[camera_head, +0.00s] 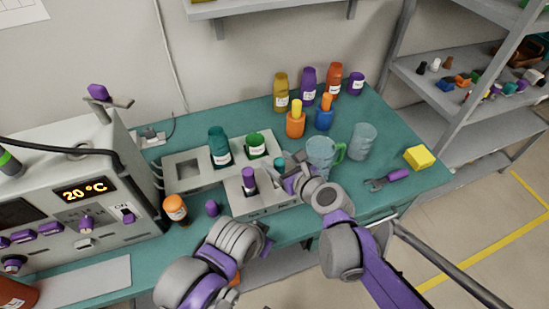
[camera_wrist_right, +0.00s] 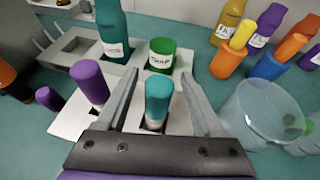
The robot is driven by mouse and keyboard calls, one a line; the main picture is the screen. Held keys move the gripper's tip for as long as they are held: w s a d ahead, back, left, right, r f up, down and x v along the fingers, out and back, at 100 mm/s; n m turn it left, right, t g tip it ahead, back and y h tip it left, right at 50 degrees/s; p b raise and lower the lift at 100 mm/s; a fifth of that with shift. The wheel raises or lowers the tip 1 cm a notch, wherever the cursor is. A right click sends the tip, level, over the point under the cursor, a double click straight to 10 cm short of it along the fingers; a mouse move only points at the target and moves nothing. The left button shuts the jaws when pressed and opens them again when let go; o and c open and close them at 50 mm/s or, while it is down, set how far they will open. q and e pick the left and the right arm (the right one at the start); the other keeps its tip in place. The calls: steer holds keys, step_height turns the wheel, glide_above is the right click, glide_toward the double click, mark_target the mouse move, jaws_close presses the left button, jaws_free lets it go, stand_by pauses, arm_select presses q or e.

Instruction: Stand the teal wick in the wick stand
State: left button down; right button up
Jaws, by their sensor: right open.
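The teal wick (camera_wrist_right: 158,98), with a teal top and pale lower part, stands upright between the fingers of my right gripper (camera_wrist_right: 158,92) in the right wrist view. The fingers are open, with a gap on each side of it. Its foot appears to be in a dark square hole of the pale wick stand (camera_head: 265,205). In the head view the wick's teal top (camera_head: 281,162) shows beside my right gripper (camera_head: 287,178). A purple wick (camera_head: 249,179) stands in another hole. My left arm's end (camera_head: 262,240) is at the lower middle, its fingers unclear.
Behind the stand, a teal bottle (camera_head: 219,147) and a green jar (camera_head: 255,145) stand in a grey rack (camera_head: 183,169). A clear beaker (camera_head: 321,154) is close on the right. An orange bottle (camera_head: 175,208) and a small purple piece (camera_head: 212,208) are to the left.

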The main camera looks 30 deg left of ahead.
steer(key=v, duration=1)
steer(key=shift+s+p, duration=0.15)
steer(key=shift+p, duration=0.2)
steer(key=shift+d, duration=0.1)
steer(key=s+d+f+n+h, duration=0.3)
steer(key=d+n, duration=0.5)
steer(key=d, duration=0.3)
steer(key=s+d+f+n+g+h, duration=0.1)
steer(key=s+d+f+n+h, duration=0.3)
steer(key=d+n, duration=0.4)
steer(key=s+d+f+n+h, duration=0.4)
steer(key=d+n, duration=0.3)
steer(key=d, duration=0.7)
steer(key=shift+s+f+n+h, duration=0.2)
steer(key=shift+s+n+h, duration=0.2)
steer(key=shift+s, duration=0.35)
